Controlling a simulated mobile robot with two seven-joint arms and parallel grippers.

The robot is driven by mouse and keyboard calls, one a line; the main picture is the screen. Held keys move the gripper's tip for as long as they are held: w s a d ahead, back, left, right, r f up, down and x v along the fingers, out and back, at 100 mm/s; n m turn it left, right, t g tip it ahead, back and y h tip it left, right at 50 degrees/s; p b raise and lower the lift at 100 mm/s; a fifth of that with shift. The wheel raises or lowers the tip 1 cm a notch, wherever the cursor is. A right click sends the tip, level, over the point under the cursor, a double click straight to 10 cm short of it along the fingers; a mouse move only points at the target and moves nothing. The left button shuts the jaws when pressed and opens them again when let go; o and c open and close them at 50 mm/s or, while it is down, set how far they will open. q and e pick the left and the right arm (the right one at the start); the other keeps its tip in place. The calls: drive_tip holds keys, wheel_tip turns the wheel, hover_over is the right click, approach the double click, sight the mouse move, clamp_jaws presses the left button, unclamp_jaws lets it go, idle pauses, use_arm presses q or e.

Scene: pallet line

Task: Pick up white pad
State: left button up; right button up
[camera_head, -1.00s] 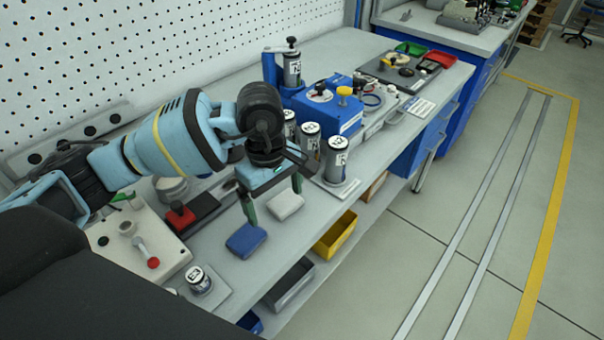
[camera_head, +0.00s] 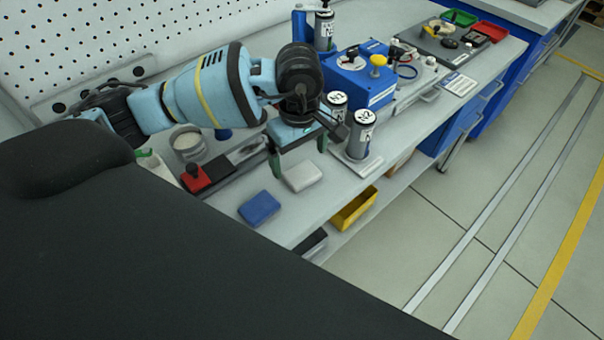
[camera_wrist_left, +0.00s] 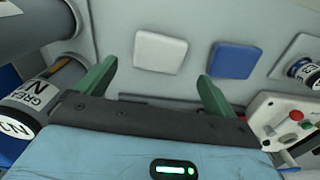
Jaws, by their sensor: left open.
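The white pad (camera_head: 301,176) lies flat on the grey bench, just right of the blue pad (camera_head: 259,208). In the left wrist view the white pad (camera_wrist_left: 160,51) sits ahead of the fingertips, towards the left finger, and the blue pad (camera_wrist_left: 233,61) is ahead of the right finger. My left gripper (camera_head: 299,156) is open and empty, with its green fingers above the bench near the white pad's back edge. The fingers also show spread apart in the left wrist view (camera_wrist_left: 156,86). My right gripper is not in view.
Labelled cylinders (camera_head: 361,133) stand on a plate right of the gripper. A blue box (camera_head: 362,85) is behind them. A red-topped block (camera_head: 195,178) and a round metal container (camera_head: 188,144) stand left. A yellow bin (camera_head: 354,209) is below the bench's front edge.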

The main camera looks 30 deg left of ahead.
sight(302, 173)
use_arm(q)
drive_tip(key=f, duration=0.4)
drive_tip(key=shift+d+f, duration=0.25)
drive_tip(key=shift+f, duration=0.15)
drive_tip(key=shift+c, duration=0.4)
drive_tip(key=c, duration=1)
